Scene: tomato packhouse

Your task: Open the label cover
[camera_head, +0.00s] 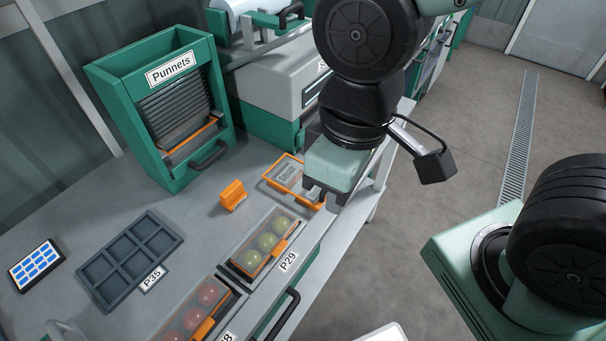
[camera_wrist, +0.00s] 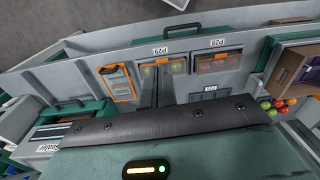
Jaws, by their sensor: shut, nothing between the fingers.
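A small flat panel in an orange frame (camera_head: 283,184), which looks like the label cover, lies on the bench with a pale, printed-looking face. It appears closed, but its hinge is hard to make out. The same orange frame (camera_wrist: 127,96) shows left of centre in the wrist view. My gripper (camera_head: 326,197) is shut and empty, with its dark fingers at the right end of the frame and hiding part of it. I cannot tell whether they touch it.
A small orange block (camera_head: 232,195) stands left of the frame. The green Punnets dispenser (camera_head: 112,92) and grey sealer (camera_head: 275,85) stand behind. Lidded bin P29 (camera_head: 287,262) holds tomatoes in front. A dark pocketed tray (camera_head: 128,262) lies left. Open floor is at right.

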